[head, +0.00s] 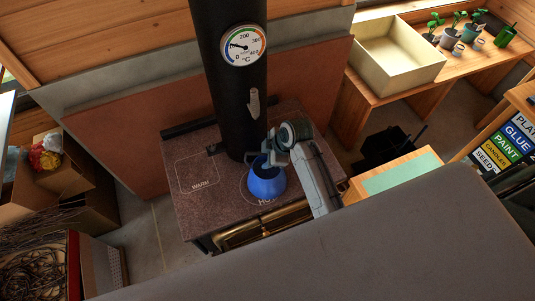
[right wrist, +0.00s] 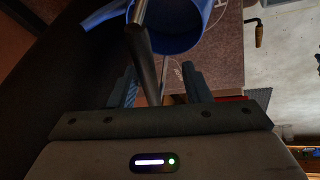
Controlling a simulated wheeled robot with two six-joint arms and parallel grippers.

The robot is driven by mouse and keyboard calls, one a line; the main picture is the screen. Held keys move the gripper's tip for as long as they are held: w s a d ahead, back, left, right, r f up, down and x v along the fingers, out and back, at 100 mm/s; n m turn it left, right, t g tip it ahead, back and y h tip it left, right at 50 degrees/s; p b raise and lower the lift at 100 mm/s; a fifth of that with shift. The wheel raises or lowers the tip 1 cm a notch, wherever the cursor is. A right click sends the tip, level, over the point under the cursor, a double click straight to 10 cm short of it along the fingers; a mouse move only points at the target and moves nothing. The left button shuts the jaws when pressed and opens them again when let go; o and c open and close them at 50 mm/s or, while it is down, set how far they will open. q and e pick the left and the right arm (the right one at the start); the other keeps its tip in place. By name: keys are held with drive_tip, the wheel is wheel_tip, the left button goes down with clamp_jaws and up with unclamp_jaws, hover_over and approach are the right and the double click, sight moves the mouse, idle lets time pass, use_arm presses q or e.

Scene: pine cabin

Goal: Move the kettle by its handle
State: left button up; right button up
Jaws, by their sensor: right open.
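The blue kettle (head: 266,181) stands on the stove top (head: 215,205), on the ring marked HOT. My right gripper (head: 272,152) is over the kettle's top and covers part of it in the head view. In the right wrist view the kettle (right wrist: 178,38) is at the top. Its dark bar-like handle (right wrist: 146,62) runs down between the two spread fingers of my right gripper (right wrist: 158,85). The gripper is open, with gaps on both sides of the handle. My left gripper is not in view.
The black stovepipe (head: 232,100) with a dial gauge (head: 243,45) rises close behind the kettle. The WARM zone (head: 198,172) at the stove's left is clear. A side table with a green top (head: 402,172) stands at the right. Boxes stand at the left.

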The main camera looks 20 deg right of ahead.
drive_tip(key=shift+w, duration=0.15)
drive_tip(key=shift+d+r, duration=0.1)
drive_tip(key=shift+r, duration=0.05)
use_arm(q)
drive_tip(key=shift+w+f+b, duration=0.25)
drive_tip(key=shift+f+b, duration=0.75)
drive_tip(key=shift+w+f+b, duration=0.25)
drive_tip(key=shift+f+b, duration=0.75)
use_arm(e)
drive_tip(key=v, duration=1.1)
drive_tip(key=shift+r, duration=0.3)
drive_tip(key=shift+d+f, duration=0.1)
